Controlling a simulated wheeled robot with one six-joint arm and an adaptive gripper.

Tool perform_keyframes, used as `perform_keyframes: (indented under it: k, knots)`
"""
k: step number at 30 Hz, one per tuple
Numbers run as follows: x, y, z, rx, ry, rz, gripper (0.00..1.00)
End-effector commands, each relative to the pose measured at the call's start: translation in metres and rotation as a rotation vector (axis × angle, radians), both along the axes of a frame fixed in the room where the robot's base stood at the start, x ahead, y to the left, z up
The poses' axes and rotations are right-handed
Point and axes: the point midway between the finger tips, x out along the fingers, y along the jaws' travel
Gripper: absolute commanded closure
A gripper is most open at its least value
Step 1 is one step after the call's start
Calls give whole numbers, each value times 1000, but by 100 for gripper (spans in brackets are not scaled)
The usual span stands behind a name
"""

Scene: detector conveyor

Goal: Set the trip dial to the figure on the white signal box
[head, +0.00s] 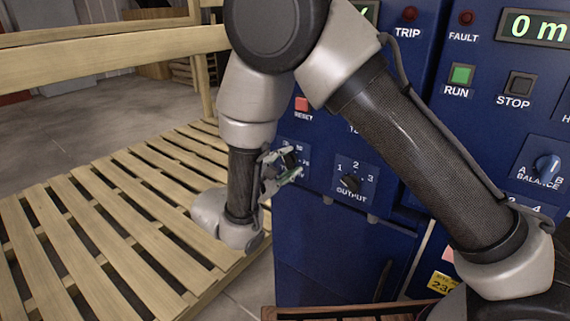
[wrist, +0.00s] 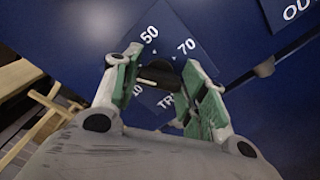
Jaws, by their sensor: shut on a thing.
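The trip dial (wrist: 157,77) is a black knob on a blue plate in the wrist view. The figures 50, 70 and 10 show around it, and the lettering below is partly covered. My gripper (wrist: 162,68) is shut on the dial, with a green-padded finger on each side of it. In the head view my gripper (head: 281,168) is at the blue panel, left of the OUTPUT knob, and hides most of the dial. I cannot tell which figure the dial points to. I cannot make out the white signal box in either view.
The OUTPUT knob (head: 350,182) is close to the right of my gripper. A red RESET button (head: 302,104) is above it. A BALANCE knob (head: 547,166) and a green RUN button (head: 460,75) are farther right. A slatted wooden pallet (head: 100,225) lies left of the cabinet.

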Motion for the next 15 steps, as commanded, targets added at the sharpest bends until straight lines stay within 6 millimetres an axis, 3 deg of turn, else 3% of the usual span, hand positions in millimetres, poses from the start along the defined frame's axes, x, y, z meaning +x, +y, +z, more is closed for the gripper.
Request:
perform_keyframes:
  k: [12,13,15]
  knots:
    - [0,0,-1,4,-2,-1,81]
    - [0,0,-1,3,-1,-1,52]
    - [0,0,-1,3,-1,-1,39]
